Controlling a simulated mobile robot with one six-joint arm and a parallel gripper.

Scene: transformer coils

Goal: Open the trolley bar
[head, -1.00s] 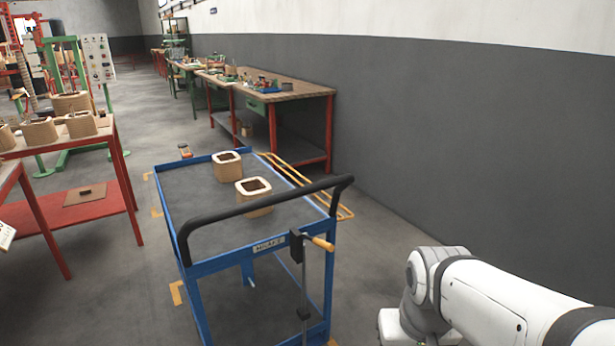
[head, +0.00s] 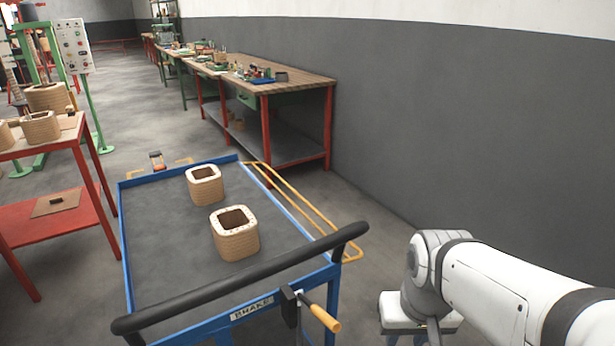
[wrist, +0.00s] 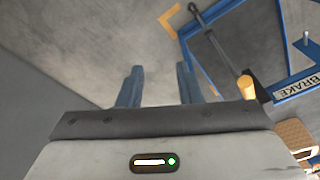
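The blue trolley (head: 128,235) stands in front of me with a black push handle (head: 245,280) across its near end. An orange barred rail (head: 305,208) runs along its right side, sticking outward. A lever with an orange-tan grip (head: 325,318) is at the near end beside the BRAKE label (head: 252,309). In the wrist view the lever's grip (wrist: 246,88) and its dark rod (wrist: 215,45) show to the right of my gripper (wrist: 159,85). My gripper's two fingers are apart with only floor between them, touching nothing.
Two tan coils, one farther (head: 205,187) and one nearer (head: 236,240), stand on the trolley top. A red table (head: 60,215) with coils is at left, a workbench (head: 285,95) along the grey wall behind. Floor is free between trolley and right wall.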

